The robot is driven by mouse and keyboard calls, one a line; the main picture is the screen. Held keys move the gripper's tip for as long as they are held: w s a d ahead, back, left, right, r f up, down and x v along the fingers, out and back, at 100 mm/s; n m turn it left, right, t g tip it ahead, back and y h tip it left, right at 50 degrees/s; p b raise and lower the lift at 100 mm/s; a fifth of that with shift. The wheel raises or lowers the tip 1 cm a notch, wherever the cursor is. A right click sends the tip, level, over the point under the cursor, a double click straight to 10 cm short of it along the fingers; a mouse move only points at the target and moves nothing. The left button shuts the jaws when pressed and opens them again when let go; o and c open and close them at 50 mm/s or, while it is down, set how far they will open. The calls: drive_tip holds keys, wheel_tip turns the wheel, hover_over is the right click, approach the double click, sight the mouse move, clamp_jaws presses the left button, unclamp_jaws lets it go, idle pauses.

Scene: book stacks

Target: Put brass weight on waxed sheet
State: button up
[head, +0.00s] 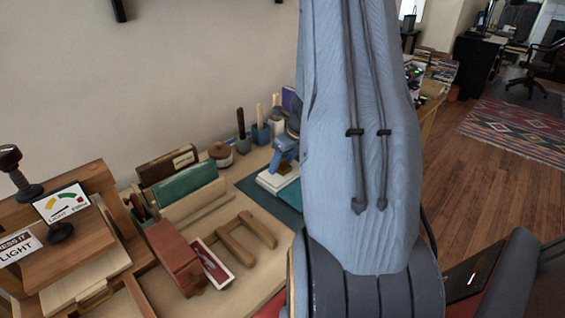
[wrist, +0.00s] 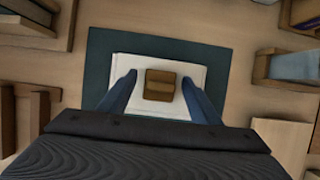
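In the wrist view a small brown-gold block, which looks like the brass weight (wrist: 159,90), rests on a white sheet (wrist: 150,62), apparently the waxed sheet, near its middle. The sheet lies on a dark green mat (wrist: 105,42). My gripper (wrist: 160,77) is open, with one blue finger on each side of the weight and a visible gap to both. In the head view my blue gripper (head: 284,158) is low over the white sheet (head: 275,181). I cannot make out the weight there.
Left of the mat are a wooden rack (head: 240,238), a red-brown box (head: 175,257) and a green box (head: 186,186). Tool holders (head: 261,132) stand by the wall behind. A wooden press (head: 75,240) stands at the far left.

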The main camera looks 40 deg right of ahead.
drive_tip(key=v, duration=1.2)
drive_tip(key=s+a+n+g, duration=0.2)
drive_tip(key=a+n, duration=1.5)
drive_tip(key=a, duration=0.3)
drive_tip(key=s+a+n+g, duration=0.1)
drive_tip(key=s+a+n, duration=0.8)
drive_tip(key=n, duration=0.9)
drive_tip(key=shift+s+a+r+g+p, duration=0.25)
drive_tip(key=shift+a+r+g+p, duration=0.2)
drive_tip(key=shift+a, duration=1.45)
